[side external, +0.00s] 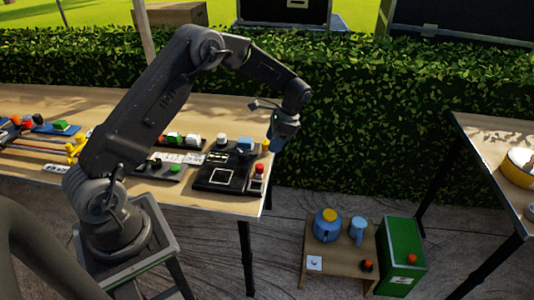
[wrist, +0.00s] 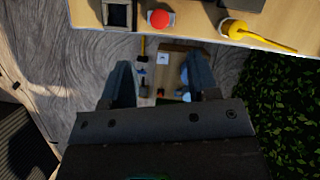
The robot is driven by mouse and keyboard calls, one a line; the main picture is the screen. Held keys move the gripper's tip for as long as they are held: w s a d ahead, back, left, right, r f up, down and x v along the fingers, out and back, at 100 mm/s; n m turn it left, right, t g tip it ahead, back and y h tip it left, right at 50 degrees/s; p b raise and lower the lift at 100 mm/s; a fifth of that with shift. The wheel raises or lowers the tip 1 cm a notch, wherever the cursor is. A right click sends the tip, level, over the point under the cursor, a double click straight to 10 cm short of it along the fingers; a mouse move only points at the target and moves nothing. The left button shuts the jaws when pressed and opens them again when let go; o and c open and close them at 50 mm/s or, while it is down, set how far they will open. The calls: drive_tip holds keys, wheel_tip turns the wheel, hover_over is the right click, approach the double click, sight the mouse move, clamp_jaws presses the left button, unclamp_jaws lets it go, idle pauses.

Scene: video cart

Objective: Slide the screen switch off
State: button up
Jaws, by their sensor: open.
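My gripper (side external: 280,137) hangs past the right end of the long table, near its edge. In the wrist view its two fingers (wrist: 160,80) are wide apart with nothing held between them; the floor and a low stand show beyond. I cannot tell which control is the screen switch. A black panel (side external: 205,187) with a white square outline lies at the table's right end, left of my gripper. A red button (side external: 260,169) stands beside it and also shows at the top of the wrist view (wrist: 158,18). A yellow lever (wrist: 262,39) on a round base lies along the table edge.
A low wooden stand (side external: 345,262) holds a blue pot (side external: 327,230) and a blue jug (side external: 357,232). A green box (side external: 402,255) stands beside it. Another table (side external: 482,140) is at right; a hedge (side external: 390,120) runs behind. Several small controls crowd the long table.

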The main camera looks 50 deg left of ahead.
drive_tip(key=shift+v, duration=1.15)
drive_tip(key=shift+r, duration=0.1)
drive_tip(key=s+d+r+n+t, duration=0.2)
drive_tip(key=s+d+r, duration=0.3)
drive_tip(key=r, duration=0.4)
drive_tip(key=s+d+r+n+t, duration=0.1)
drive_tip(key=s+d+r+t, duration=0.25)
drive_tip(key=s+r, duration=0.5)
drive_tip(key=s+d+r+n+t+h, duration=0.1)
drive_tip(key=s+d+t, duration=0.1)
drive_tip(key=s, duration=0.5)
drive_tip(key=s+d+r+n+t+h, duration=0.1)
drive_tip(key=s+d+r+n+t, duration=0.1)
drive_tip(key=s, duration=0.5)
drive_tip(key=shift+d, duration=0.85)
